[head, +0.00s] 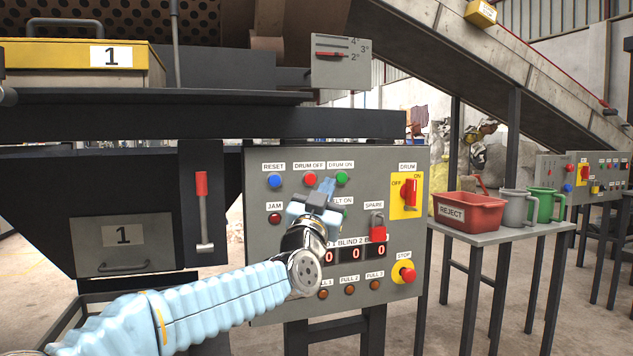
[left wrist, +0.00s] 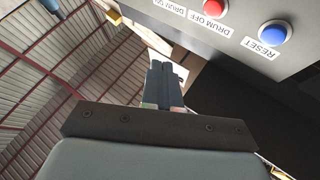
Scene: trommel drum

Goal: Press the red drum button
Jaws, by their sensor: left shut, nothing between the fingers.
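The red button (head: 310,179) under the DRUM OFF label sits in the top row of the grey control panel (head: 262,225), between the blue RESET button (head: 275,181) and the green DRUM ON button (head: 342,178). My left gripper (head: 327,185) is shut and empty, just right of the red button in the head view, close to the green one. The gap to the panel is hard to judge. In the left wrist view the shut fingers (left wrist: 164,82) point up, and the red button (left wrist: 209,7) is partly cut off at the top edge. My right gripper is out of view.
The panel also has a red drum switch (head: 409,194), a red padlock (head: 377,228) and a red STOP button (head: 407,274). A table on the right holds a red REJECT bin (head: 468,212) and two mugs. A black beam (head: 200,124) runs above the panel.

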